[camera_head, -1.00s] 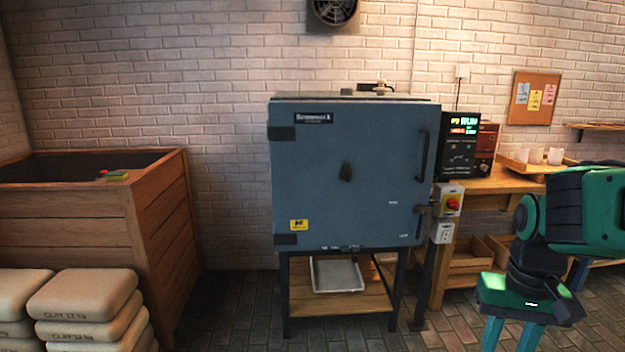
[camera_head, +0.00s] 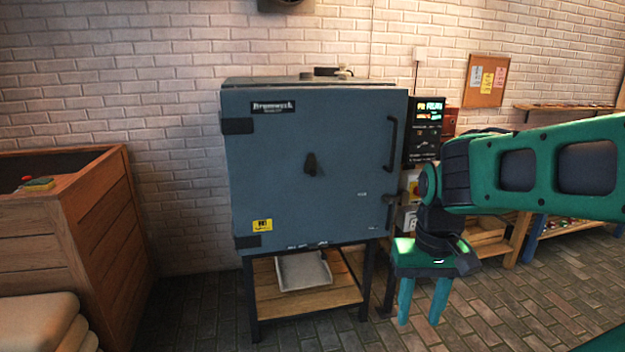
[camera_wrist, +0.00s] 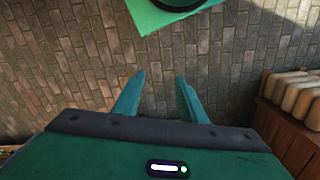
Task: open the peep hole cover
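The blue-grey kiln (camera_head: 275,205) stands against the brick wall with its door shut. The small dark peep hole cover (camera_head: 310,164) sits near the middle of the door; the hole behind it does not show. My gripper (camera_head: 422,302) hangs to the right of the kiln and below the door handle, fingers pointing down and apart from the kiln. In the wrist view, its two teal fingers (camera_wrist: 160,100) are spread with nothing between them, above the paved floor. The cover is not in the wrist view.
A wooden bin (camera_head: 105,210) stands left of the kiln, with clay bags (camera_head: 45,325) in front. A control box (camera_head: 424,130) and a long workbench are on the right. A tray (camera_head: 302,271) lies on the kiln's lower shelf. The floor in front is clear.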

